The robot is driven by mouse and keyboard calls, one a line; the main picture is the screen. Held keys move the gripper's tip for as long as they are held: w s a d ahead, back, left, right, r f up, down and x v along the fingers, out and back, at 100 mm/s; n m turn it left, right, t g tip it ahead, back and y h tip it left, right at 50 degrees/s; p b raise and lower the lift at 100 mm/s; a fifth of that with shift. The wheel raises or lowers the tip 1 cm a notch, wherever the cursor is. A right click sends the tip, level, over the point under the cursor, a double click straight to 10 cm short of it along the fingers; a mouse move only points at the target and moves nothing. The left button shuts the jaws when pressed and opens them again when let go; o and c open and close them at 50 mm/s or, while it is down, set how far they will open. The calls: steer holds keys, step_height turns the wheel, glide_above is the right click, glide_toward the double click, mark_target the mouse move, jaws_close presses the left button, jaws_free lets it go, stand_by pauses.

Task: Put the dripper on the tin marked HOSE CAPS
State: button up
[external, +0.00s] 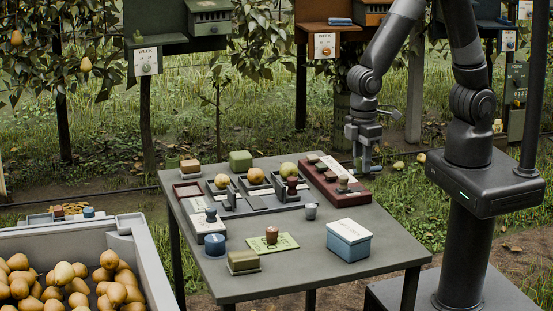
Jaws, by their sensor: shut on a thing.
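My gripper (365,162) points down at the back right edge of the table, shut on a small blue thing (367,169). Its shape is too small to make out, but it may be the dripper. A blue box-shaped tin with a white lid (348,241) stands at the table's front right, well in front of my gripper. Its lettering is too small to read, so I cannot tell if it is marked HOSE CAPS. A round blue tin (214,246) stands at the front left, with no readable mark.
A pear crate (150,255) stands left. The table's front right is partly clear.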

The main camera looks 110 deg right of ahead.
steer(key=w+a+r, duration=0.4)
steer(key=w, duration=0.3)
glide_above(350, 229)
step_height(350, 229, down, 7)
steer(key=shift+d+r, duration=0.15)
steer(key=shift+f, duration=2.05)
steer(key=o, duration=0.9)
steer(key=shift+f, duration=0.1)
steer(key=shift+o, duration=0.2)
step_height(350, 229, up, 12)
steer(key=shift+r, duration=0.2)
